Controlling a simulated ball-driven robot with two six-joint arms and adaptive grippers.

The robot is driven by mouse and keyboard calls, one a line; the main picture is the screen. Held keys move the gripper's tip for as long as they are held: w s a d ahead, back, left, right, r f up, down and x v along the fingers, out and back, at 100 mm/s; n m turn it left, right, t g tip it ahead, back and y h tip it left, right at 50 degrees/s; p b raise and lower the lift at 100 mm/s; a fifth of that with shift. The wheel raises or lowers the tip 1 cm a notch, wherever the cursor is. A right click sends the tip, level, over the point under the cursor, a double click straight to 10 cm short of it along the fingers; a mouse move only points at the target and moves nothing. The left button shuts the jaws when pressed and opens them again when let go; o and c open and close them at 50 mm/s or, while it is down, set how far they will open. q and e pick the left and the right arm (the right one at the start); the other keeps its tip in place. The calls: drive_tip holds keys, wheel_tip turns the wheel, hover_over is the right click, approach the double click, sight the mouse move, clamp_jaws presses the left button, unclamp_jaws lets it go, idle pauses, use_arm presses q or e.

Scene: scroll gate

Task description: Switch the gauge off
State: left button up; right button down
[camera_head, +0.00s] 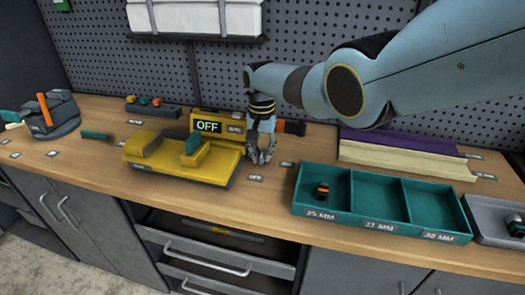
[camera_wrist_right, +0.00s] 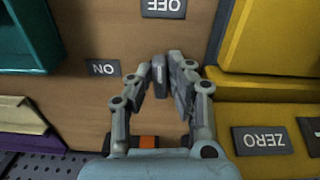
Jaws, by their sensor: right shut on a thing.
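The yellow gauge (camera_head: 178,165) lies flat on the bench, and its raised display (camera_head: 208,126) reads OFF. A teal part (camera_head: 192,143) sits on the gauge. Its yellow body (camera_wrist_right: 275,40) is also at the right of the right wrist view, with a ZERO label (camera_wrist_right: 262,141). My right gripper (camera_head: 262,160) is low over the bench, just right of the gauge. Its fingertips (camera_wrist_right: 170,82) are close together on a small grey piece, mostly hidden by the fingers. An OFF label (camera_wrist_right: 164,6) and an ON label (camera_wrist_right: 103,68) are near the fingertips. My left gripper is out of view.
A teal tray (camera_head: 378,232) with three compartments stands right of the gripper, with a small black and orange piece (camera_head: 322,190) inside. Purple and cream channels (camera_head: 405,155) lie behind it. A dark grey holder (camera_head: 52,120) stands at the left. The pegboard closes the back.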

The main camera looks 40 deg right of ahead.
drive_tip(key=shift+w+r+m, duration=0.1)
drive_tip(key=shift+m, duration=0.4)
drive_tip(key=c, duration=1.3)
unclamp_jaws()
